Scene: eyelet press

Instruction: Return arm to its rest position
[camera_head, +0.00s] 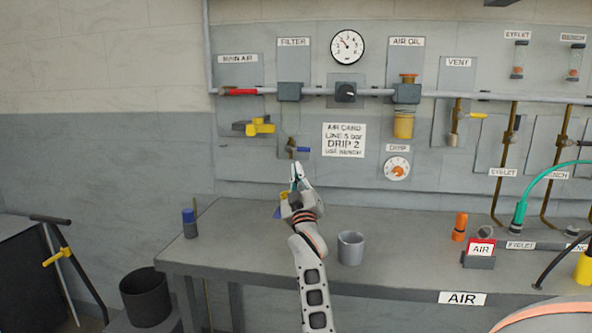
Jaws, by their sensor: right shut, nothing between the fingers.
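My right arm (313,285) reaches up from the bottom middle over the bench. My right gripper (297,176) is shut with nothing between its fingers. Its tips point up, just below a small brass valve with a blue lever (303,150) on the wall panel. I cannot tell whether the tips touch the valve. The gripper's body hides part of a blue and yellow item (277,212) behind it. My left gripper is not in view.
A grey cup (350,248) stands on the bench (400,268) right of my forearm. A blue-capped container (189,223) stands at the left. An orange bottle (460,227), the AIR sign (480,250) and a green hose (537,185) are at the right. A dark bin (146,297) stands lower left.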

